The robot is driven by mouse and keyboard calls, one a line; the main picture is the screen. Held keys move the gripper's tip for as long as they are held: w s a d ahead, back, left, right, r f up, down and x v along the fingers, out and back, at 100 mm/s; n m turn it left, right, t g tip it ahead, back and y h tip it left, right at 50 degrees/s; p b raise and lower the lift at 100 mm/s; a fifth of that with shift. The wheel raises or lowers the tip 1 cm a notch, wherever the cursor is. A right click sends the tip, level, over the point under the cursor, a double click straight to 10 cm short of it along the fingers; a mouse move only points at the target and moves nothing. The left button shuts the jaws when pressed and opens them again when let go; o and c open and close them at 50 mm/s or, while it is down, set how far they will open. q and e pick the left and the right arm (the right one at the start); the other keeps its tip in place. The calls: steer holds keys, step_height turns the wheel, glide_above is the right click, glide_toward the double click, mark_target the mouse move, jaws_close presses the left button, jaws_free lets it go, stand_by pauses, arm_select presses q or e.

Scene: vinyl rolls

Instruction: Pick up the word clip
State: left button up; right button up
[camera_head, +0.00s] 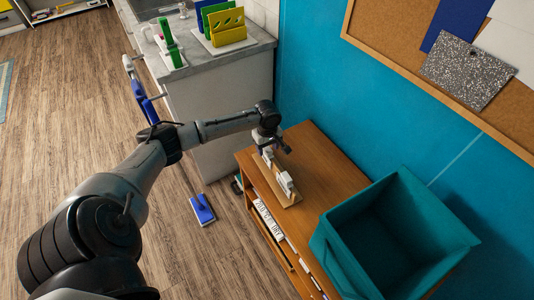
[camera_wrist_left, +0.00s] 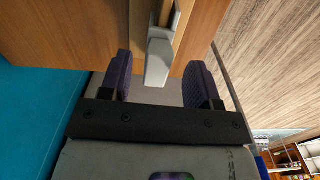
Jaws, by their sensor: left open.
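No label marks the word clip. A pale grey-white clip-like piece (camera_head: 285,184) stands on a light wooden strip (camera_head: 292,199) on top of the brown wooden cabinet (camera_head: 328,165). Another pale piece is near my left gripper (camera_head: 268,146), which hangs over the cabinet's back-left end, partly hidden by its own wrist. In the left wrist view a grey-white block (camera_wrist_left: 158,62) lies between the two dark fingertips of my open left gripper (camera_wrist_left: 160,70), with space on both sides. My right gripper is out of view.
A large teal bin (camera_head: 330,253) stands on the cabinet's near right end. White pieces with dark lettering (camera_head: 268,219) sit in the shelf below the top. A grey counter (camera_head: 222,48) with racks stands behind. A blue floor tool (camera_head: 202,211) is left of the cabinet.

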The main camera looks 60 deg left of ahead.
arm_select(q)
steer(key=shift+w+a+f, duration=0.15)
steer(key=shift+f, duration=2.3)
steer(key=shift+c, duration=0.3)
steer(key=c, duration=0.9)
